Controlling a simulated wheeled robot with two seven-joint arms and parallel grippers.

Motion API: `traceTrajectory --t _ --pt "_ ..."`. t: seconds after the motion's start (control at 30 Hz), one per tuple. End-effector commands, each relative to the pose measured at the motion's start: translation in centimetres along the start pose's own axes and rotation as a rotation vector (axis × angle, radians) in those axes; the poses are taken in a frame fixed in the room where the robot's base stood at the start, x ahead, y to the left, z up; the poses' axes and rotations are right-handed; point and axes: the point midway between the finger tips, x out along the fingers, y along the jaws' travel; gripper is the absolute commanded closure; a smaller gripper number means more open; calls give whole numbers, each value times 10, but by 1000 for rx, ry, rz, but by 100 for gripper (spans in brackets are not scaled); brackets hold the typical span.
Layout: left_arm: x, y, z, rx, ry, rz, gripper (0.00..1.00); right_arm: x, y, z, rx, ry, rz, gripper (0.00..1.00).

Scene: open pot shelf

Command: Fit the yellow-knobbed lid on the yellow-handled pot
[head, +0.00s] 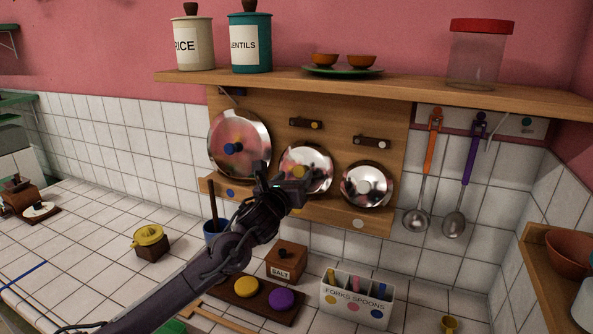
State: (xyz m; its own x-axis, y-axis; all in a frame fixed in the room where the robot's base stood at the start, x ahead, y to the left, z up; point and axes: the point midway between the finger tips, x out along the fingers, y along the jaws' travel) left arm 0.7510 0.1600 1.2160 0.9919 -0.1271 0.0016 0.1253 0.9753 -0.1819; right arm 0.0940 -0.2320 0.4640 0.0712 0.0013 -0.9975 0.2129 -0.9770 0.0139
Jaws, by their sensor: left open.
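The yellow-knobbed lid (316,158) is a round shiny metal lid, the middle of three lids leaning on the wooden wall rack. Its yellow knob shows just above my gripper. My left gripper (296,184) is open, in front of this lid's lower part, and hides some of it. I cannot tell whether it touches the lid or knob. No yellow-handled pot can be made out in the head view. My right gripper is not in view.
A larger blue-knobbed lid (257,135) leans to the left and a smaller lid (367,176) to the right. A shelf (420,91) with jars runs above. Below stand a salt box (287,265), a utensil holder (356,302) and a blue cup.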

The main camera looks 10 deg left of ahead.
Motion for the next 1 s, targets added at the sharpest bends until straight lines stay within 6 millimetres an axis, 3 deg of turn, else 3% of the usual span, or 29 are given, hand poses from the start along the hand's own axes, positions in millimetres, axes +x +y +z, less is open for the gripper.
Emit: traceTrajectory --t 0.23,0.63,1.0 --pt "26 -1 1 -1 1 0 44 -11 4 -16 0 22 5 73" --pt "31 0 -1 -1 2 0 45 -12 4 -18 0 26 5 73" --pt "31 0 -1 -2 2 0 94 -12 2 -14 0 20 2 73"
